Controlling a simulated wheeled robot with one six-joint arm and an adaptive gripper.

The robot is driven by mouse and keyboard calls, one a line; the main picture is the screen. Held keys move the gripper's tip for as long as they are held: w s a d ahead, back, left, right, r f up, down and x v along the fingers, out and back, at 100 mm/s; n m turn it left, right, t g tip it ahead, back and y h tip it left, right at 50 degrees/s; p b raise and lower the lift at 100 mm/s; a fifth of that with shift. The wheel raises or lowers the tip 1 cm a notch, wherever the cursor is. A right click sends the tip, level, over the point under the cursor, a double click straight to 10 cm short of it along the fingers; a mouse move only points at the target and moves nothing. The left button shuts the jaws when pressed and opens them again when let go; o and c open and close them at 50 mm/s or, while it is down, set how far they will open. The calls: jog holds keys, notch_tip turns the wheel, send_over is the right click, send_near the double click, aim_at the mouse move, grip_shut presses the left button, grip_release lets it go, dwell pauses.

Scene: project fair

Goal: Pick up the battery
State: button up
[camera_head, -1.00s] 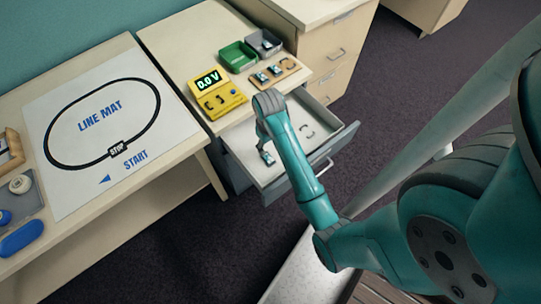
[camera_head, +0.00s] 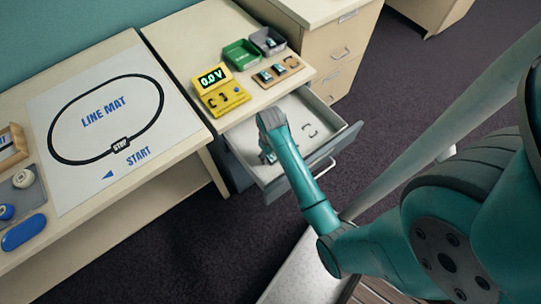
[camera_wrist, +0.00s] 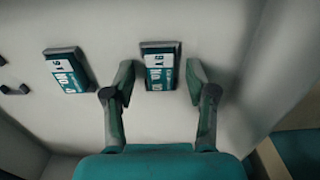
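A battery (camera_wrist: 159,68) with a teal and white label and dark ends lies on the pale drawer floor in the wrist view. It appears between the fingertips of my gripper (camera_wrist: 160,76), with a gap on each side. The gripper is open and empty. A second, similar battery (camera_wrist: 68,70) lies to the left, outside the fingers. In the head view my gripper (camera_head: 269,146) reaches down into the open drawer (camera_head: 270,178), and my arm mostly hides the batteries there.
A yellow tester (camera_head: 222,92) reading 0.0 V stands on the desk above the drawer. Beside it are a wooden holder (camera_head: 291,64) with batteries, a green bin (camera_head: 240,55) and a grey bin (camera_head: 268,41). Drawer walls surround my gripper.

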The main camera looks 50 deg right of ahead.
grip_shut()
